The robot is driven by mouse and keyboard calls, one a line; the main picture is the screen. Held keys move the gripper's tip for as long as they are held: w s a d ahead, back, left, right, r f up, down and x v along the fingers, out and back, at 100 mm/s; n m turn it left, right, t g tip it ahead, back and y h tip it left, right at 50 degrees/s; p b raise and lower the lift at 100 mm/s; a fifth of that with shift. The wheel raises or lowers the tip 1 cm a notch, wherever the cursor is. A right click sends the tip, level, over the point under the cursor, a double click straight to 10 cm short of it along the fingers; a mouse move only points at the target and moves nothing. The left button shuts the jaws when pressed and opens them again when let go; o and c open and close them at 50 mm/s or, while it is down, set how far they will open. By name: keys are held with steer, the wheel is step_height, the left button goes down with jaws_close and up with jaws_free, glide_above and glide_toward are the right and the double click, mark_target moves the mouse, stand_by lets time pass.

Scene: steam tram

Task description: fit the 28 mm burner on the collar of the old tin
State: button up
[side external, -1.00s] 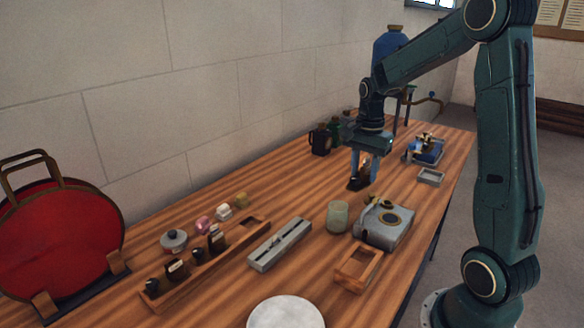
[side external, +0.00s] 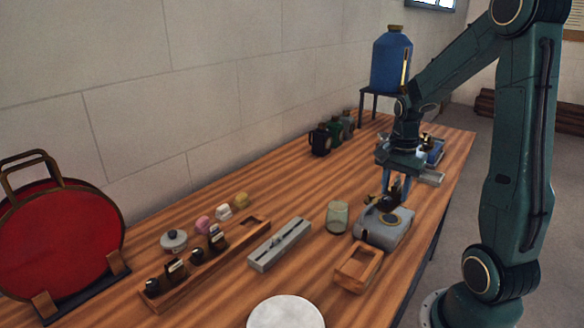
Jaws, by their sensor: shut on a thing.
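The old tin (side external: 376,236) is a grey, box-shaped can on the right part of the bench. A dark round patch with a brass-coloured ring lies on its top. My gripper (side external: 394,194) points down over the back of the tin's top. It is shut on a small dark piece, taken to be the burner (side external: 387,200). The fingers and the piece cover that part of the tin, so the collar is not clearly seen. I cannot tell whether the burner touches the collar or hangs just above it.
A glass jar (side external: 337,217) stands close left of the tin, and a wooden frame (side external: 358,268) lies in front. A grey slotted block (side external: 280,244) and a wooden rack (side external: 188,277) with dark pieces are further left. Dark cans (side external: 320,141) stand by the wall.

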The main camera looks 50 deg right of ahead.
steer(key=shift+f, duration=1.95)
steer(key=shift+f, duration=1.1)
stand_by(1.8)
steer(key=o, duration=1.1)
steer(key=shift+o, duration=0.2)
steer(key=shift+r, duration=0.1)
step_height(320, 180, up, 13)
steer(key=shift+r, duration=0.3)
steer(key=shift+a, duration=0.15)
